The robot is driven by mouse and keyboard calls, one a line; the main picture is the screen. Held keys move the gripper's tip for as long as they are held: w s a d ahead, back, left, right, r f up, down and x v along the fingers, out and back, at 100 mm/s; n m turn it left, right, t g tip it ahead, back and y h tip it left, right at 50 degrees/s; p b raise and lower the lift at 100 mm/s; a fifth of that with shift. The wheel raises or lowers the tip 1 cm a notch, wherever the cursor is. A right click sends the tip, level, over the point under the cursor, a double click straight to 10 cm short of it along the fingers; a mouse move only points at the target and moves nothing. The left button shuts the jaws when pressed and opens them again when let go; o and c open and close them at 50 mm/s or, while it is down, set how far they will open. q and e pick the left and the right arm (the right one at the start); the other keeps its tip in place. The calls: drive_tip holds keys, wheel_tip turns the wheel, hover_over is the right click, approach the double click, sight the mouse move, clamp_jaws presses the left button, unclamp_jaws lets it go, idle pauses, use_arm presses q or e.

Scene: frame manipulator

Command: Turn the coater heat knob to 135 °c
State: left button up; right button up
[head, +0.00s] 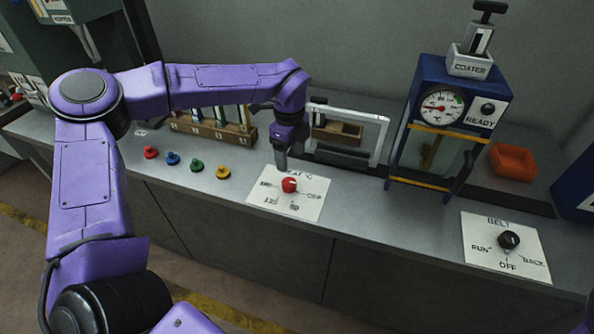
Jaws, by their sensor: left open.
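The coater heat knob (289,185) is a small red knob on a white plate (312,208) on the counter, left of the coater. The plate has "°C" at its top, "OFF" at right and numbers around the knob; one at lower left looks like 135. I cannot tell which mark the knob points at. My left gripper (282,162) hangs fingers down just above and behind the knob. It is open, and contact with the knob is not clear. My right gripper is out of view.
The blue coater (459,76) with a dial gauge and READY lamp stands to the right. Several coloured buttons (196,165) lie left of the plate. A belt knob (508,240) sits at far right, and an orange tray (512,161) behind it. A metal frame (379,140) stands behind the plate.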

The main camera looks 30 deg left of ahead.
sight(291, 182)
use_arm(q)
wheel_tip(291, 182, down, 9)
drive_tip(key=shift+s+f+p, duration=0.15)
drive_tip(key=shift+p, duration=0.9)
drive_tip(key=shift+s+f, duration=0.1)
drive_tip(key=shift+f, duration=0.05)
drive_tip(key=c, duration=1.1)
